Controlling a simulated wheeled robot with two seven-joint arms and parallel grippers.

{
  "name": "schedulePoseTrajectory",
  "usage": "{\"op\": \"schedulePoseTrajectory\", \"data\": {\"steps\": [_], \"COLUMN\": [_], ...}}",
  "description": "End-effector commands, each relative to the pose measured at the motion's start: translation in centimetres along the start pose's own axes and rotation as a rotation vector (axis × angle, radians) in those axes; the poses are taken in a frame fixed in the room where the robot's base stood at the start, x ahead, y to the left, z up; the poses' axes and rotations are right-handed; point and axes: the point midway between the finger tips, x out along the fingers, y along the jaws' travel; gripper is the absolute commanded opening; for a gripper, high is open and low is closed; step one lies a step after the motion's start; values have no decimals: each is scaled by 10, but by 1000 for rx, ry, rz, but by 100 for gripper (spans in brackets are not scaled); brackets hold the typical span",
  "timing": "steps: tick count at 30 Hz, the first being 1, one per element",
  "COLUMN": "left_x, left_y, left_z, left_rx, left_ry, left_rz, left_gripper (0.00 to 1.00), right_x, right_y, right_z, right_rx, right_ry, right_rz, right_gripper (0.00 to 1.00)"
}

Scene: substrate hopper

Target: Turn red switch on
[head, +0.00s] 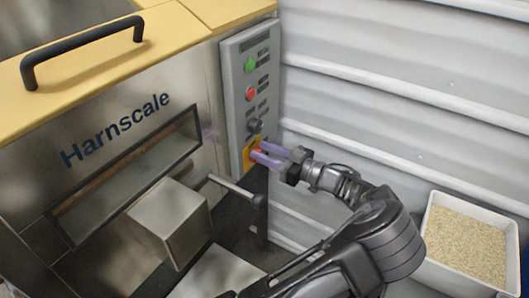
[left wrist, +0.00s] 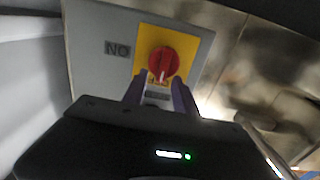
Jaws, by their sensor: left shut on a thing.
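The red switch (left wrist: 164,62) is a round red knob on a yellow plate (left wrist: 188,44) in the left wrist view. A white mark on the knob points down in that view, toward a small unreadable label. A label beside the plate reads "NO", which may be "ON" upside down. In the head view the yellow plate (head: 247,156) is low on the grey control panel (head: 238,118), and the knob is mostly hidden. My left gripper (head: 256,157) has its purple fingers at the knob, shut on it; the fingers also show in the left wrist view (left wrist: 159,88). My right gripper is not in view.
The panel also carries a green button (head: 250,65), a red button (head: 250,94) and a black knob (head: 255,126). A lever with a black ball end (head: 259,201) sticks out below. A white bin of grain (head: 433,222) stands at the right.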

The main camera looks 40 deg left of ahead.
Motion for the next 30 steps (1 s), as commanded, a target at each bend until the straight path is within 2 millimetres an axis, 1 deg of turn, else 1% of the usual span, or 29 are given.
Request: {"op": "schedulePoseTrajectory", "data": {"steps": [1,3,17,23,30], "left_x": [0,0,-1,-1,-1], "left_y": [0,0,0,1,5], "left_z": [2,2,5,6,7], "left_rx": [1,1,32,111,281], "left_ry": [-4,-5,-9,-10,-12], "left_rz": [0,0,0,0,1], "left_gripper": [4,0,0,0,0], "right_x": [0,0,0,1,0], "right_y": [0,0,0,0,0], "right_z": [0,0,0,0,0], "right_rx": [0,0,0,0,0], "right_ry": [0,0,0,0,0], "right_rz": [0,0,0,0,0], "right_gripper": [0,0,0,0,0]}}
